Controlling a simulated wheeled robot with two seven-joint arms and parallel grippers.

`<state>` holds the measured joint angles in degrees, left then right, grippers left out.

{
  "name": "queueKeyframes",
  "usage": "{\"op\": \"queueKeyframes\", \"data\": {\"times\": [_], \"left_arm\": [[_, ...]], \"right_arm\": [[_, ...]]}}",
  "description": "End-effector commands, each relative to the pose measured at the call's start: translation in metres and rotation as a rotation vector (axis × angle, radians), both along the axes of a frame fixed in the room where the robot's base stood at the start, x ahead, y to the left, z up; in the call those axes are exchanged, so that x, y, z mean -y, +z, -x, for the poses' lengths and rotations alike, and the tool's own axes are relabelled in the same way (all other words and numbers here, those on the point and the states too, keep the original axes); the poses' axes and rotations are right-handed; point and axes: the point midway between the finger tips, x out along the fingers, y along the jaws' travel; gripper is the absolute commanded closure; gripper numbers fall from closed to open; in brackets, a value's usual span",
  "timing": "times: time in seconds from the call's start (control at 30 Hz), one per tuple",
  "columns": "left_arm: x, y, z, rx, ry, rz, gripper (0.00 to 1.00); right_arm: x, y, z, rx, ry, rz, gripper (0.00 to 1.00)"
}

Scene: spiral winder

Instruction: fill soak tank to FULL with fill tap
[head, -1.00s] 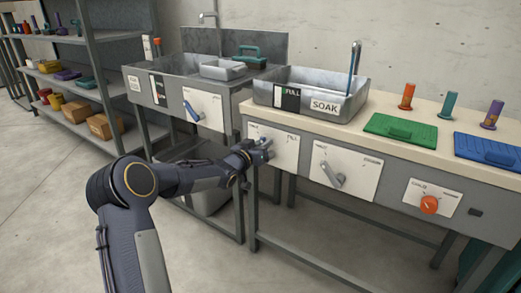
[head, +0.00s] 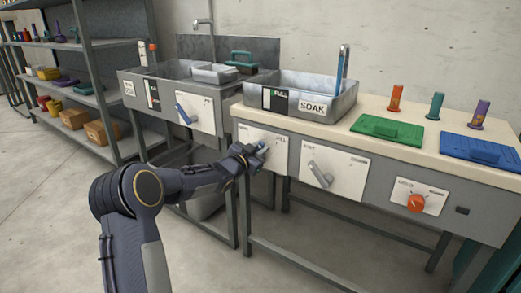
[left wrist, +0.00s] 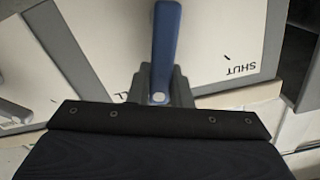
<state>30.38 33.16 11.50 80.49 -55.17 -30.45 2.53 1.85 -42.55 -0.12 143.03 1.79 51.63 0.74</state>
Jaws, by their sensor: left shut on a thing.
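The grey metal soak tank (head: 336,98) stands on the left end of the cream-topped bench, with a SOAK label and a FULL gauge (head: 283,99) on its front; the gauge's exact level is too small to read. Below it, the white fill tap panel (head: 280,148) is on the bench front. My left gripper (head: 258,150) is at this panel, shut on the blue fill tap lever, and hides most of it. In the left wrist view the lever (left wrist: 166,45) stands upright between the jaws, with upside-down SHUT to its right and part of FILL to its left. My right gripper is out of view.
A second white panel with a grey lever (head: 320,172) and an orange knob (head: 416,203) are further right. Green (head: 386,130) and blue (head: 482,149) trays lie on the bench. Floor in front is clear.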

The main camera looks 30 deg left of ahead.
Motion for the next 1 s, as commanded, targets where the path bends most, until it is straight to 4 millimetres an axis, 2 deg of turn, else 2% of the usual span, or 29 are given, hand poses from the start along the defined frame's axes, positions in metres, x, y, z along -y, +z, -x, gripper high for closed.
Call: {"op": "queueKeyframes", "data": {"times": [0.33, 0.37, 0.5, 0.83, 1.0], "left_arm": [[0.0, -0.001, 0.0, -0.001, -0.001, -0.002, 1.0], [0.0, -0.001, 0.0, -0.001, -0.001, -0.001, 0.78], [0.0, -0.001, 0.0, -0.001, 0.0, -0.001, 0.6], [-0.001, 0.0, 0.004, -0.001, 0.0, -0.001, 0.6], [-0.003, 0.002, 0.027, -0.003, 0.001, -0.001, 0.6]], "right_arm": [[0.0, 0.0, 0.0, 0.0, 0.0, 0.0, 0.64], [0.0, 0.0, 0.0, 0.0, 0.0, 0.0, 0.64], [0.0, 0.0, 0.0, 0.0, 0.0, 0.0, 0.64], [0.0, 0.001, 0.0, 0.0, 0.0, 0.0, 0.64], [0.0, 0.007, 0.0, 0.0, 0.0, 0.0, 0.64]]}}
